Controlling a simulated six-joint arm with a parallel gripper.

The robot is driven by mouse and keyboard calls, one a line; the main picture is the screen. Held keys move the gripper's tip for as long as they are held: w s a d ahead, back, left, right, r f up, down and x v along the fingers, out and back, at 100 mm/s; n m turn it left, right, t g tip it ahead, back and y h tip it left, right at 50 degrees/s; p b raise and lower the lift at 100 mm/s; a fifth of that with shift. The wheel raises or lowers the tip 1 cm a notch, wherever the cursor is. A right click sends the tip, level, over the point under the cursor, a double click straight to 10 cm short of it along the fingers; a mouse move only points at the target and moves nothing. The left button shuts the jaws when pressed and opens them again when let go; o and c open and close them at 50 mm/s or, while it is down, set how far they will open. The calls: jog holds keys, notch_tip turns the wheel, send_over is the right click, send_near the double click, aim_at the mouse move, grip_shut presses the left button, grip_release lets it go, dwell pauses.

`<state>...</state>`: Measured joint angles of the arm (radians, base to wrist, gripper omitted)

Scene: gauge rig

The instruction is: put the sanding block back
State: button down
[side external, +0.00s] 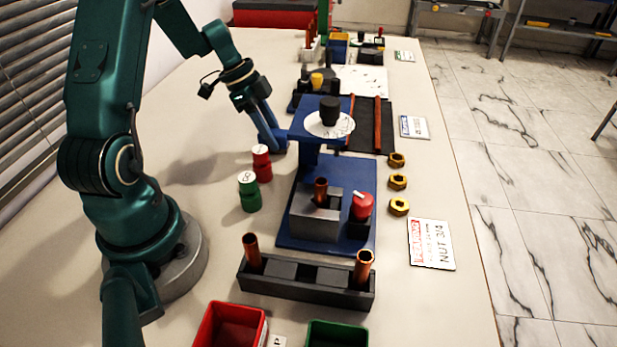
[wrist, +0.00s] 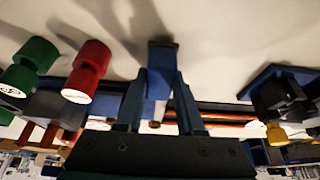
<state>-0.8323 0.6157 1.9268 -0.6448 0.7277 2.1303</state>
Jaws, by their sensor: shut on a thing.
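My gripper (wrist: 160,112) is shut on a blue block with a brown end (wrist: 158,82), which I take to be the sanding block. In the side view my gripper (side external: 272,140) points down beside the blue gauge stand (side external: 300,225), at its left, past the red and green cylinders. The block is hard to make out there against the blue fingers and stand. I cannot tell whether it touches the table. An empty place for the block is not clearly recognisable.
A red cylinder (side external: 262,162) and a green cylinder (side external: 249,192) stand near my gripper. A black rack (side external: 305,283) with copper tubes, a red bin (side external: 230,325) and a green bin (side external: 337,333) lie in front. Several brass nuts (side external: 398,183) line the right. Bare table lies left of my gripper.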

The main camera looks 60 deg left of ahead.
jog(key=shift+f, duration=0.35)
jog(key=shift+f, duration=0.1)
jog(key=c, duration=0.5)
grip_release()
jog(key=v, duration=1.1)
jog(key=s+d+r+n+y, duration=0.2)
jog(key=d+r+n, duration=0.25)
jog(key=d, duration=0.85)
jog(key=shift+s+d+r+n+t+y, duration=0.1)
jog(key=shift+s+d+n+t+y, duration=0.2)
jog(key=shift+s+d+n, duration=0.75)
jog(key=shift+s+d+n+t+y, duration=0.15)
jog(key=shift+s+d+n+t, duration=0.3)
jog(key=shift+s+d, duration=1.15)
jog(key=shift+s+d+r+n+t+y, duration=0.1)
jog(key=shift+s+d+n+t+y, duration=0.2)
jog(key=shift+s+d+n, duration=0.75)
jog(key=shift+s+d+m, duration=0.1)
jog(key=shift+d+m, duration=0.2)
jog(key=shift+d, duration=0.05)
